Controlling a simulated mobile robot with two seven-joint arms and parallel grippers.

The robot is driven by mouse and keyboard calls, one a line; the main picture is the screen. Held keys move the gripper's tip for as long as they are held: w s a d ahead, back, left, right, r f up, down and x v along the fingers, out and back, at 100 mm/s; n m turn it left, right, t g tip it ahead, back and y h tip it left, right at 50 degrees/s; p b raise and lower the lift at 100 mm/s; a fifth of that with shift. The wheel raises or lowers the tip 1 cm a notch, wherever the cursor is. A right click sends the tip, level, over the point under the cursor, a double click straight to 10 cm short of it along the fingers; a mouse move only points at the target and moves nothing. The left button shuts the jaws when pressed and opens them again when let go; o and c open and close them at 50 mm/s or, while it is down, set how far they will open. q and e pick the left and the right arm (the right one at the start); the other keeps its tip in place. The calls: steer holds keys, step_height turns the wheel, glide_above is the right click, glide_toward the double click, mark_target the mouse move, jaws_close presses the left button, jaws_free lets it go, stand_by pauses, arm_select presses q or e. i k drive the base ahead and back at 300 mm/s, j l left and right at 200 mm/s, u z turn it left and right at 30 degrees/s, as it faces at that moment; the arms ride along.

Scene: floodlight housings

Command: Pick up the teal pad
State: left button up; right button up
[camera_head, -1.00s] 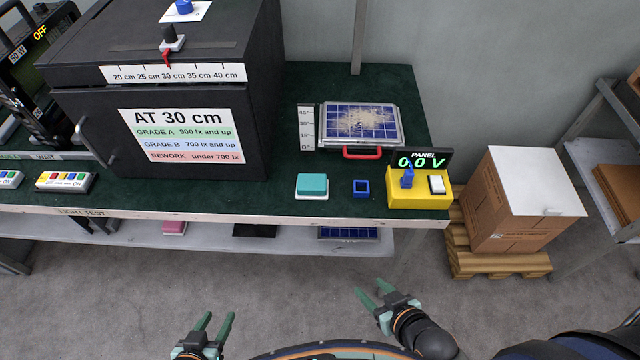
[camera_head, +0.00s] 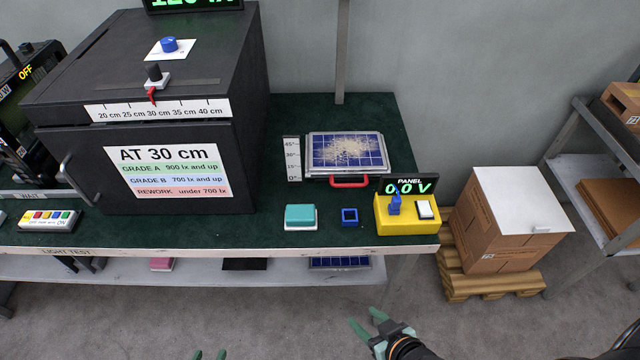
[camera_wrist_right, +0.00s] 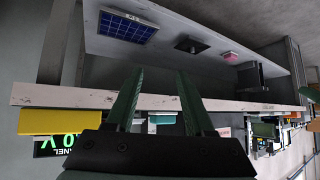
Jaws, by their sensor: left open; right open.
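The teal pad (camera_head: 300,215) sits on a white base on the green bench top, near the front edge, left of a small blue square frame (camera_head: 349,216). My right gripper (camera_head: 364,321) is open and empty, in front of the bench and apart from it. In the right wrist view its two green fingers (camera_wrist_right: 158,100) are spread, and a bit of teal (camera_wrist_right: 162,119) shows between them beyond the bench edge. My left gripper (camera_head: 210,355) shows only its fingertips at the bottom edge, apart and with nothing visible between them.
A black test box (camera_head: 150,130) stands left of the pad. A yellow panel meter (camera_head: 407,222) stands to the right, and a solar panel (camera_head: 345,152) with a red handle lies behind. The lower shelf (camera_head: 200,270) holds several things. A carton (camera_head: 510,225) sits on a pallet.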

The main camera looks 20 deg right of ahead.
mark_target(301, 217)
steer(key=j, duration=1.3)
